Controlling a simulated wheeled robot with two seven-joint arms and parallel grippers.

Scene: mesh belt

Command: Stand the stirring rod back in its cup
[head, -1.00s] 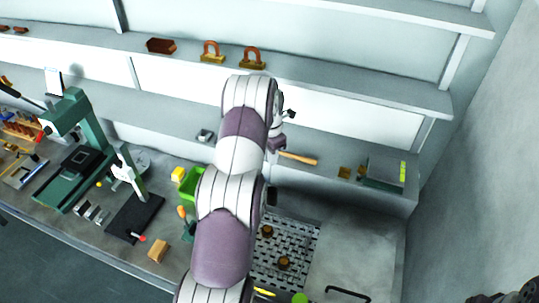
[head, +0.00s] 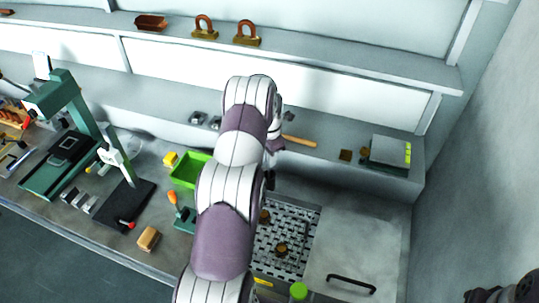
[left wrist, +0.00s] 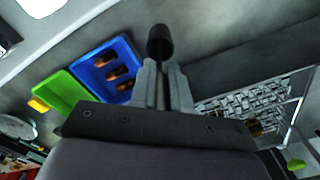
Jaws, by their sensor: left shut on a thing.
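My left gripper (left wrist: 163,85) is shut on a dark, round-ended piece, which I take for the stirring rod (left wrist: 160,42). It sticks out beyond the fingertips in the left wrist view, pointing away from the camera, so its length cannot be judged. In the head view my own left arm covers most of the gripper. A dark piece (head: 270,180) shows just right of the arm, above the back edge of the mesh. I cannot make out the rod's cup in either view. My right gripper is not clearly in view.
The mesh belt (head: 290,228) has brown pieces on it, beside a grey plate with a black handle (head: 352,283). A green bin (head: 188,170) stands left of my arm. A blue bin (left wrist: 98,64) holds brown pieces. A wooden-handled tool (head: 300,141) lies on the ledge.

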